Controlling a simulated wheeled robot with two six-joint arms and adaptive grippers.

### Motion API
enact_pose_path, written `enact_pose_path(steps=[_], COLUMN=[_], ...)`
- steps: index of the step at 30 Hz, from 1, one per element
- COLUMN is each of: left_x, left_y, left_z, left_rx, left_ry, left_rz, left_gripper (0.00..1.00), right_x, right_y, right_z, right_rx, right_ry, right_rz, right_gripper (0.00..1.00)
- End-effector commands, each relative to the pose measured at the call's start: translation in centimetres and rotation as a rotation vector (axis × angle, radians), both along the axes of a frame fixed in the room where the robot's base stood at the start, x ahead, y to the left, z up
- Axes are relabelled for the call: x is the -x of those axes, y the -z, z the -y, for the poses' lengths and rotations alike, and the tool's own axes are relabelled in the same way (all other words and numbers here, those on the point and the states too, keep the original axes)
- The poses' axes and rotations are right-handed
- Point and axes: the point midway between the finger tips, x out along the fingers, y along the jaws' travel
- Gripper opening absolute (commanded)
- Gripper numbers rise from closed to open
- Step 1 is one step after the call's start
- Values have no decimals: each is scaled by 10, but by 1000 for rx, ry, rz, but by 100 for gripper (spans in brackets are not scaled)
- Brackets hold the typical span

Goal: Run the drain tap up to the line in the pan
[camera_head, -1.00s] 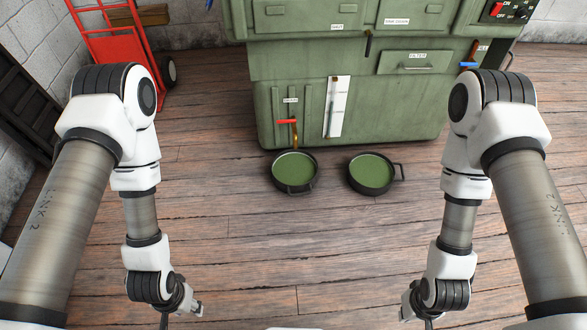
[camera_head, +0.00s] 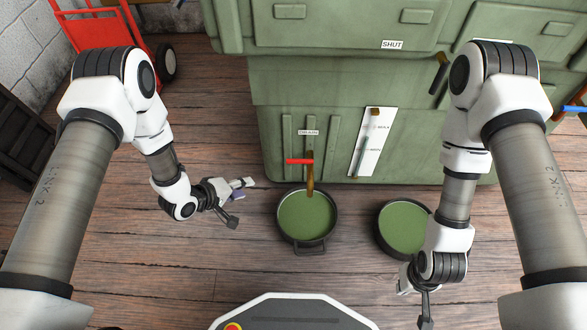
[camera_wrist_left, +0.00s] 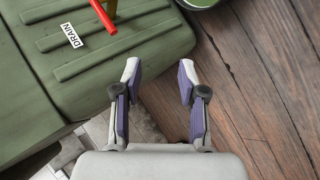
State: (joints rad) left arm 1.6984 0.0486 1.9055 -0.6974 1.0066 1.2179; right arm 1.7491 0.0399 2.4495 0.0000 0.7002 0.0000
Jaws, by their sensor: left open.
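The drain tap's red lever (camera_head: 299,161) lies crosswise on the green cabinet, below a small DRAIN label (camera_head: 309,132). Its brass spout (camera_head: 310,182) hangs over the rear rim of the left black pan (camera_head: 283,232). The pan's inside looks green; I cannot make out a line or a running stream. My left gripper (camera_head: 245,188) is open and empty, left of the tap and apart from it. In the left wrist view its spread fingers (camera_wrist_left: 158,72) show below the red lever (camera_wrist_left: 103,15). My right gripper (camera_head: 403,281) is low at right, its fingers unclear.
A second black pan (camera_head: 384,246) stands to the right, partly behind my right arm. A white gauge plate (camera_head: 372,142) is on the green cabinet (camera_head: 285,90). A red hand truck (camera_head: 92,37) stands at the back left.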

Motion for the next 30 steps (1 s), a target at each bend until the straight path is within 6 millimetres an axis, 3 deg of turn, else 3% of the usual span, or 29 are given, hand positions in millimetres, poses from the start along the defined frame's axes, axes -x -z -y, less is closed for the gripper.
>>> enact_pose_path(steps=[1,3,7,14,24,30], left_x=[-31,-63,-89,-97,-116,-119], left_y=[34,36,33,26,39,38], left_z=[16,37,62,80,136,144], left_rx=[152,377,644,754,752,753], left_ry=[-13,-2,70,126,124,119], left_rz=[19,-14,-154,-290,-289,-289], left_gripper=[41,41,41,41,41,41], right_x=[1,1,1,0,0,0], right_y=[48,74,106,118,145,146], right_z=[0,0,0,0,0,0], right_rx=[0,0,0,0,0,0], right_ry=[0,0,0,0,3,4], right_rz=[-1,-2,-1,0,2,3], right_gripper=[0,0,0,0,0,0])
